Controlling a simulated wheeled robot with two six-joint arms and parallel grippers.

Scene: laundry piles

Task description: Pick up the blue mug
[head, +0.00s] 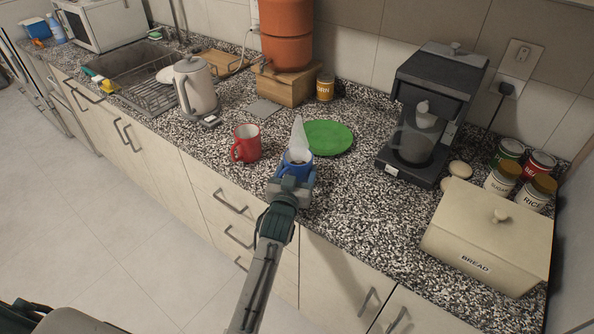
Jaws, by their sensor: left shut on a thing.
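The blue mug (297,168) is near the front edge of the counter, with a white pointed thing (299,140) standing up out of it. My left gripper (291,181) reaches in from the bottom of the head view and is shut on the blue mug at its near side. The gripper hides the mug's lower near part, and I cannot tell whether its base touches the counter. My right gripper is not in view.
A red mug (246,143) stands just left of the blue mug. A green plate (328,138) lies behind to the right. A coffee machine (433,90) and a bread box (490,235) stand on the right, a kettle (197,88) on the left. Speckled counter (350,200) is clear right of the gripper.

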